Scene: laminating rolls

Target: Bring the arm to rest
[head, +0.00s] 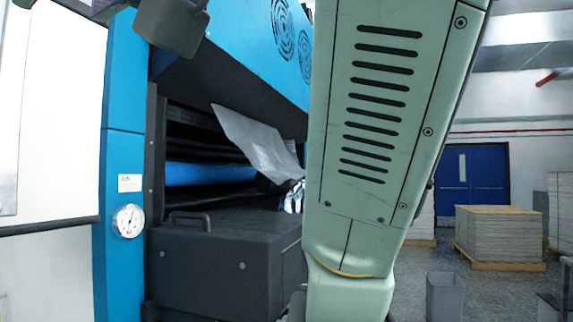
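My pale green arm link (375,120) with dark vent slots fills the middle right of the head view, close to the camera. It hides part of the machine behind it. A translucent sheet of film (255,140) hangs slantwise at the opening of the blue and black laminating machine (125,80). Its lower right end reaches close to the left edge of my arm link. Small shiny and dark shapes (293,197) show just below that end, too small to identify.
A black box with a handle (215,255) is at the machine's lower front. A round gauge (128,221) is on the blue post. At right are stacked sheets on a pallet (500,236), a grey bin (444,296) and blue doors (470,175). Some floor between them is clear.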

